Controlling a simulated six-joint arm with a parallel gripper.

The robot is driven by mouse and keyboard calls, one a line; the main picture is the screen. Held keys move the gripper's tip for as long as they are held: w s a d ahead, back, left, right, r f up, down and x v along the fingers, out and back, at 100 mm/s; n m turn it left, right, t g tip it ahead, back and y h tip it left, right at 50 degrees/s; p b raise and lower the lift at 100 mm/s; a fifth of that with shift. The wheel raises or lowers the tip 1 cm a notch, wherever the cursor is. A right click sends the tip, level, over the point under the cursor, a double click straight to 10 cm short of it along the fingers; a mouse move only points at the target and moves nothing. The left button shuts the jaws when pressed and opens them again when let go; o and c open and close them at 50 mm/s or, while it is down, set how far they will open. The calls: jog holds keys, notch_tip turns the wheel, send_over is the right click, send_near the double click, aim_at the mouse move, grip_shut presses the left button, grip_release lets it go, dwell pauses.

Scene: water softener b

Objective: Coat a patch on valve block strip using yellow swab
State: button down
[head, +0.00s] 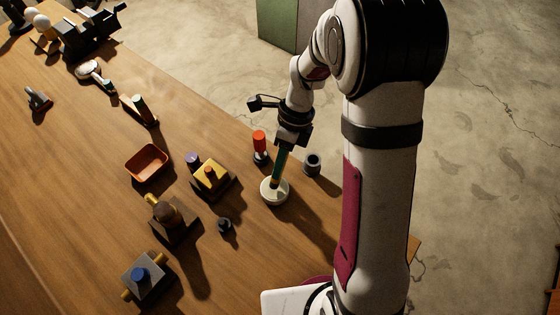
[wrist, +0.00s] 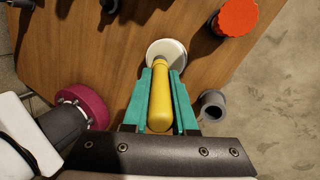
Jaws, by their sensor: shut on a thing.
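My gripper (head: 277,178) is shut on the yellow swab, its teal fingers on either side of the handle. In the wrist view the yellow swab (wrist: 160,100) lies between the fingers (wrist: 161,72). Its far end reaches the round white dish (wrist: 167,45); the tip is hidden, and I cannot tell whether it touches the bottom. In the head view the swab is upright over the white dish (head: 284,194). Candidate valve blocks stand to the left: one with a blue knob and brass ends (head: 148,279), and one with a brass fitting (head: 170,219). I cannot make out the strip.
A red-capped bottle (head: 260,142) and a grey hollow cylinder (head: 312,164) stand close to the dish. A yellow-topped block (head: 209,177), a small dark knob (head: 224,226) and an orange tray (head: 146,163) are left of it. Bare wood lies between them.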

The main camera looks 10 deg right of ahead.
jog(key=shift+f, duration=0.6)
dwell(1.0)
jog(key=shift+r, duration=3.55)
